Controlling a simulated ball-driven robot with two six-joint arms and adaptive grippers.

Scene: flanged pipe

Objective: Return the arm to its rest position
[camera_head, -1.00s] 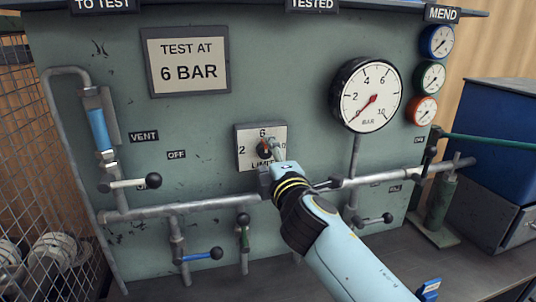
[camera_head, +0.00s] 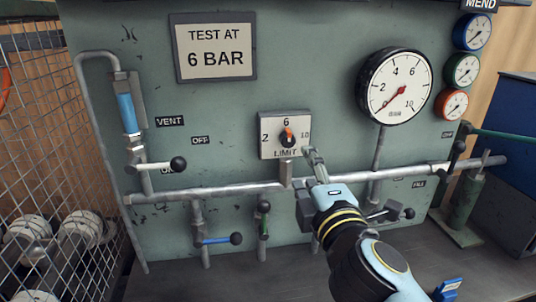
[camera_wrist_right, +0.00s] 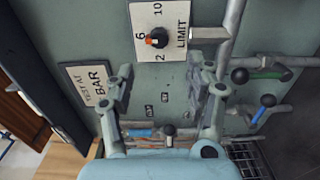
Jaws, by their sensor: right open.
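The limit dial (camera_head: 288,137) is a black knob with an orange pointer on a white plate marked 2, 6 and 10. Its pointer is toward 6. It also shows in the right wrist view (camera_wrist_right: 157,39), beyond the fingers. My right gripper (camera_head: 311,158) is below and right of the knob, in front of the panel and apart from the knob. In the right wrist view its two fingers (camera_wrist_right: 172,78) stand wide apart with nothing between them. My left gripper is in neither view.
A grey horizontal pipe (camera_head: 240,189) crosses the panel behind my gripper, with several levers around it. A round gauge (camera_head: 394,86) is at upper right. A wire cage (camera_head: 55,150) stands at left. A blue item (camera_head: 448,289) lies on the dark bench.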

